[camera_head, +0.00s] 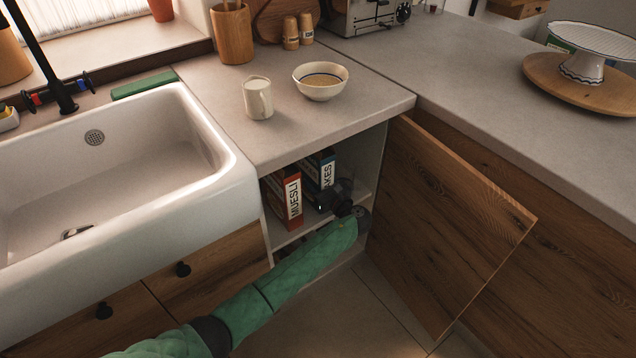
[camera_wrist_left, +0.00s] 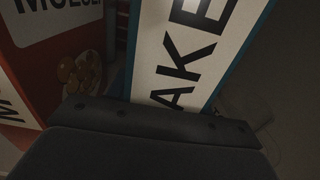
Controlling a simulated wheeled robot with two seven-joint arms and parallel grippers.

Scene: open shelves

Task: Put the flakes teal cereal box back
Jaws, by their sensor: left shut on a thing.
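The flakes teal cereal box (camera_head: 320,172) stands in the open cabinet under the counter, beside a red muesli box (camera_head: 286,196). My left gripper (camera_head: 335,197) reaches into the cabinet and is shut on the flakes box, low on its front. In the left wrist view the white label of the flakes box (camera_wrist_left: 183,50) fills the middle, slightly tilted, right above the dark gripper body. The muesli box also shows at the left there (camera_wrist_left: 45,62). The fingertips and the lower part of the flakes box are hidden. My right gripper is in neither view.
The cabinet door (camera_head: 450,220) stands open to the right of my arm. The cabinet shelf (camera_head: 290,237) shows below the boxes. A bowl (camera_head: 320,82) and a small jug (camera_head: 257,98) stand on the counter above. A white sink (camera_head: 120,180) is at the left.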

